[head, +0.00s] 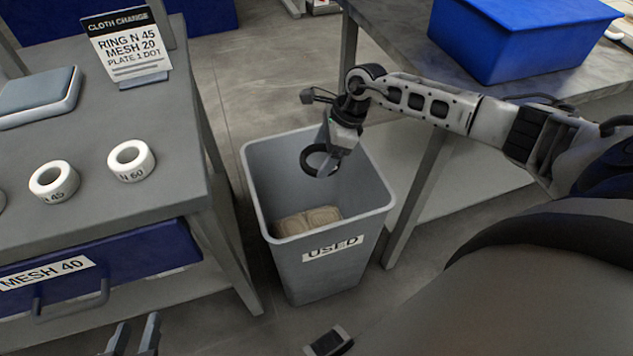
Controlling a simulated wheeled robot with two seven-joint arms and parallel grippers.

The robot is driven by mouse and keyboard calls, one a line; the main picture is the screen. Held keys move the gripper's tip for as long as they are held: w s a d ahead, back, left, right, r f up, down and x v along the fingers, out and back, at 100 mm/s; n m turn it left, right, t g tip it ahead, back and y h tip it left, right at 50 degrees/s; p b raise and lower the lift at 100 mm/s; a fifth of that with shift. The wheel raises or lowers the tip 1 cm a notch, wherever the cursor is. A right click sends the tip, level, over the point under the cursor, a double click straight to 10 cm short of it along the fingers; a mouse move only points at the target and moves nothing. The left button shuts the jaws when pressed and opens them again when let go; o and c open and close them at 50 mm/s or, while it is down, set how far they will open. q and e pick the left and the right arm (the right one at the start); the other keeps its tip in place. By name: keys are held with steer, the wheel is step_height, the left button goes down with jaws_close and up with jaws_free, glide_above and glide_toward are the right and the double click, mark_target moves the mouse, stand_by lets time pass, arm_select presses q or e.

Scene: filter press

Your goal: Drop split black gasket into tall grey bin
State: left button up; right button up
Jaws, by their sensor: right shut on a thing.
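The tall grey bin (330,275) stands on the floor in the middle of the head view, with a "USED" label on its front. My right gripper (331,163) is above the bin's opening, pointing down, and shut on the black gasket (306,157). The gasket is a dark ring that shows over the inside of the bin; the gripper hides part of it, and I cannot make out the split. My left gripper (134,337) is at the bottom left edge, its two fingers apart and empty.
Folded tan cloth (307,221) lies in the bin. A grey bench (110,205) on the left holds white rolls (131,160), a sign (126,45) and a blue-grey pad (38,95). A blue crate (520,40) sits on the table at right.

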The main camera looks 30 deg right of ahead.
steer(key=o, duration=1)
steer(key=p+v, duration=0.1)
steer(key=v, duration=1.5)
